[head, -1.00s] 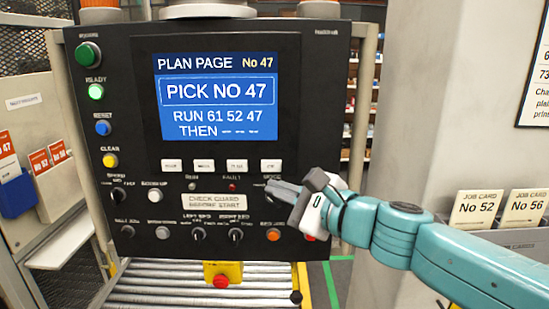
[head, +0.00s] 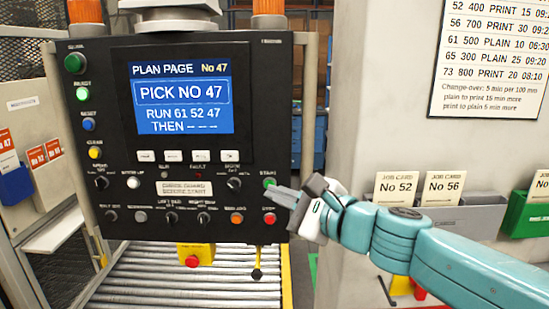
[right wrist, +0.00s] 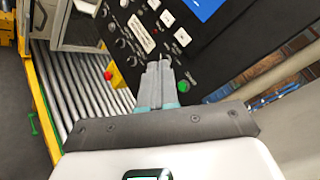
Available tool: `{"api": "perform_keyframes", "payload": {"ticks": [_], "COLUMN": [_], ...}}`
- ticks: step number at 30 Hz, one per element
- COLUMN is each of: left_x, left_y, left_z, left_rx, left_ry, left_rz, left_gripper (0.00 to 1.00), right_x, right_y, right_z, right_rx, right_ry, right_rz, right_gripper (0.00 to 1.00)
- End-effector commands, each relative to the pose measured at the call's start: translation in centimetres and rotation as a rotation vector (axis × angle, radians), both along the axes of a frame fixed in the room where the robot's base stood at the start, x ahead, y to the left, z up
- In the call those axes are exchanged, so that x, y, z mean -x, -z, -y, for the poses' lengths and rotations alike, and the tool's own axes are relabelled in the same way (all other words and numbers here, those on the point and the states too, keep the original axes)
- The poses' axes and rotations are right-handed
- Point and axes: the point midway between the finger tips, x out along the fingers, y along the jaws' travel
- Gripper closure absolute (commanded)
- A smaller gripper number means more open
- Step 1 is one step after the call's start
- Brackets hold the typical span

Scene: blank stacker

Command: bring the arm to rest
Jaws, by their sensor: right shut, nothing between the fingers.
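My right gripper (head: 284,193) is shut and empty. In the head view it points left in front of the lower right part of the black control panel (head: 165,228), beside the green START button (head: 269,182). I cannot tell whether the fingertips touch the panel. In the right wrist view the closed fingers (right wrist: 158,75) point toward the panel face. The screen (head: 184,97) reads PLAN PAGE No 47, PICK NO 47, RUN 61 52 47 THEN, followed by dashes. My left gripper is not in view.
A roller conveyor (head: 170,285) runs below the panel, with a red button on a yellow box (head: 195,256). Job cards No 52 (head: 395,188) and No 56 (head: 443,188) stand in holders on the right, near a green bin (head: 525,215). A printed schedule (head: 490,60) hangs above.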

Motion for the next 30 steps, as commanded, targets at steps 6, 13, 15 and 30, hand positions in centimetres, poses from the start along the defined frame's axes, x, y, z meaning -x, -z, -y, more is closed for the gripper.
{"api": "perform_keyframes", "payload": {"ticks": [6, 13, 15, 30], "left_x": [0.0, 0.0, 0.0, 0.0], "left_y": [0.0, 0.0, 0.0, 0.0], "left_z": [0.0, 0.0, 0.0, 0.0], "left_rx": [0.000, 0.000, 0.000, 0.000], "left_ry": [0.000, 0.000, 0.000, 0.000], "left_rz": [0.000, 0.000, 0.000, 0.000], "left_gripper": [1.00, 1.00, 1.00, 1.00], "right_x": [-2.7, -4.7, -4.9, 7.6], "right_y": [3.8, 11.3, 14.1, 47.8], "right_z": [1.7, 2.9, 3.3, 9.8], "right_rx": [0.016, 0.062, 0.091, 0.681], "right_ry": [0.046, 0.068, 0.068, -0.147], "right_rz": [-0.069, -0.197, -0.239, -0.657], "right_gripper": [1.00, 1.00, 1.00, 1.00]}}
